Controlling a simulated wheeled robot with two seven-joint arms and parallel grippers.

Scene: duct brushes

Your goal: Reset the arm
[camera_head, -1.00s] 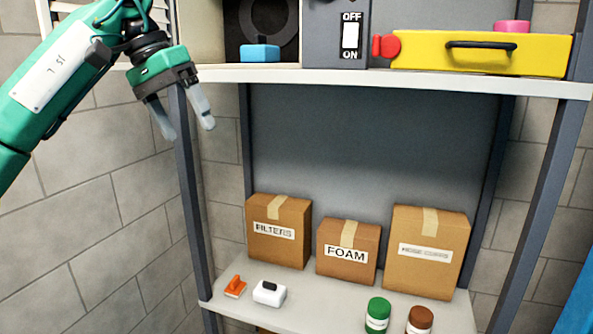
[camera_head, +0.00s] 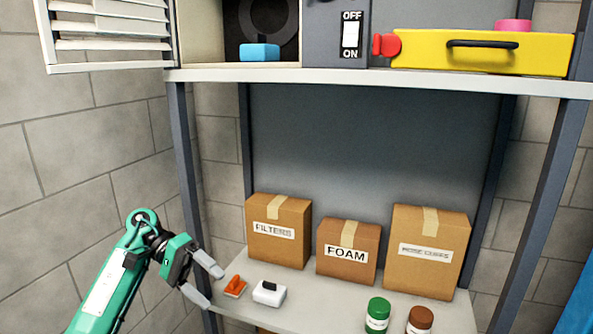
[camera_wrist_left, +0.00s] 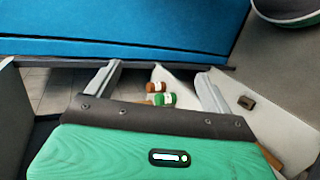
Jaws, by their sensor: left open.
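My left arm comes in from the lower left in the head view. My left gripper (camera_head: 215,286) is open and empty, just left of the lower shelf's left end. An orange brush (camera_head: 235,287) and a white brush (camera_head: 269,292) with a dark grip lie on that shelf, right of the fingers. In the left wrist view the open fingers (camera_wrist_left: 158,92) show with nothing between them up close. A blue brush (camera_head: 260,53) sits on the upper shelf in the dark duct opening. My right gripper is not in view.
The lower shelf (camera_head: 330,300) holds boxes marked FILTERS (camera_head: 279,232) and FOAM (camera_head: 348,252), a third box (camera_head: 426,252), a green jar (camera_head: 377,314) and a brown jar (camera_head: 420,320). A shelf post (camera_head: 187,170) stands by my arm. A louvred panel (camera_head: 108,35) hangs open at upper left.

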